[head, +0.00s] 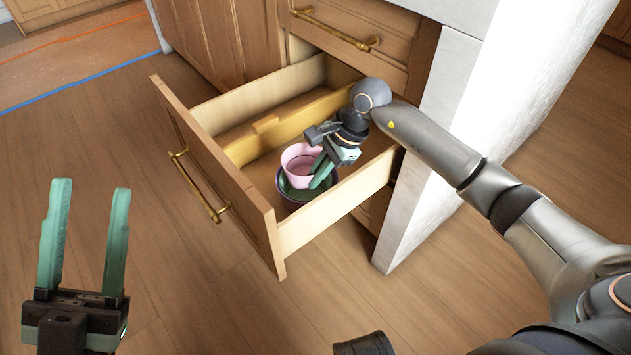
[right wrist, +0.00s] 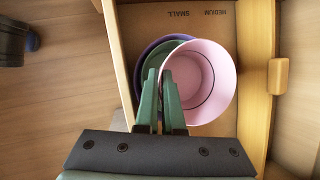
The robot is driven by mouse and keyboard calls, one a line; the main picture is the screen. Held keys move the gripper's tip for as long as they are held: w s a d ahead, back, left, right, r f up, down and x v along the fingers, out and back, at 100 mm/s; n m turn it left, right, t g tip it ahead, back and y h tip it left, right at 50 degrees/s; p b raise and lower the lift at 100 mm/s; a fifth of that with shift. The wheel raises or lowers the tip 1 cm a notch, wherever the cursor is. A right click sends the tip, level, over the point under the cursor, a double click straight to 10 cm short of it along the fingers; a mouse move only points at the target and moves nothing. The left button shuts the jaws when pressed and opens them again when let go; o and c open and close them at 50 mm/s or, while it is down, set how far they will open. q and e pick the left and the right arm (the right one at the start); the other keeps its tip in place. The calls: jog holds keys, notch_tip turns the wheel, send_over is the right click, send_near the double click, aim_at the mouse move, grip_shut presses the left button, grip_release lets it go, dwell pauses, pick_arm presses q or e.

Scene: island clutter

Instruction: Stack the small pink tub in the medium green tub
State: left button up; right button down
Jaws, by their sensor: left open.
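The small pink tub (head: 299,158) is in the open drawer, over the medium green tub (head: 289,187) and off-centre from it. In the right wrist view the pink tub (right wrist: 212,80) covers much of the green tub (right wrist: 152,72) and sits to its right. I cannot tell whether the two touch. My right gripper (head: 321,171) is at the pink tub's rim. Its fingers (right wrist: 162,92) are close together, with the tub's wall between them. My left gripper (head: 90,190) is open and empty, outside the drawer above the floor.
A purple tub (head: 289,205) is around the green tub. The drawer (head: 335,205) has a wooden divider (head: 265,127) behind the tubs. Its floor carries the words SMALL and MEDIUM (right wrist: 197,13). A white panel (head: 440,150) stands right of the drawer.

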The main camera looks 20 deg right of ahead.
jog(key=shift+f, duration=0.5)
jog(key=shift+r, duration=0.1)
pick_arm(q)
jog(key=shift+d+f, duration=0.1)
jog(key=shift+f, duration=0.25)
jog(key=shift+f+b, duration=0.45)
jog(key=shift+f, duration=0.1)
pick_arm(e)
jog(key=shift+f, duration=0.65)
jog(key=c, duration=1)
grip_release()
jog(key=shift+c, duration=0.2)
